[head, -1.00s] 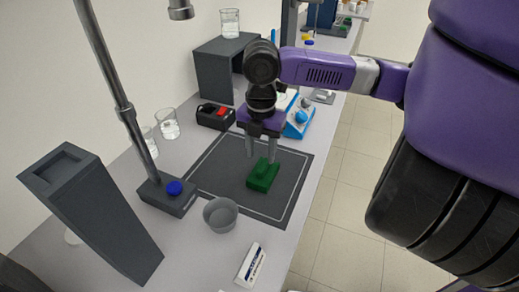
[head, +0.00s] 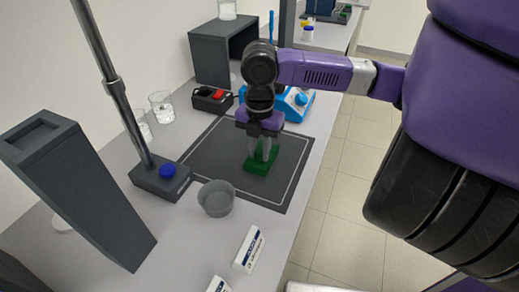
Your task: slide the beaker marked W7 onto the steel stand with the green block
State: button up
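My gripper (head: 263,150) points down over the dark mat. Its two fingers are close together, one on each side of the raised middle of the green block (head: 258,168), which rests on the mat. Clear glass beakers stand at the back left: one (head: 162,107) on the bench, another (head: 143,125) partly behind the rod, and one (head: 227,9) on top of a dark grey bridge-shaped stand (head: 211,58), cut by the picture's top edge. No W7 mark is readable on any of them. I cannot tell whether this grey stand is the steel stand.
A rod on a dark base with a blue knob (head: 167,171) rises left of the mat (head: 205,155). A grey bowl (head: 216,199) and a white box (head: 249,249) lie in front. A red-switched box (head: 212,98) and a blue device (head: 297,104) stand behind.

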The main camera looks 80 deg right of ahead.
grip_shut()
jog(key=shift+r+p, duration=2.05)
jog(key=shift+r, duration=0.45)
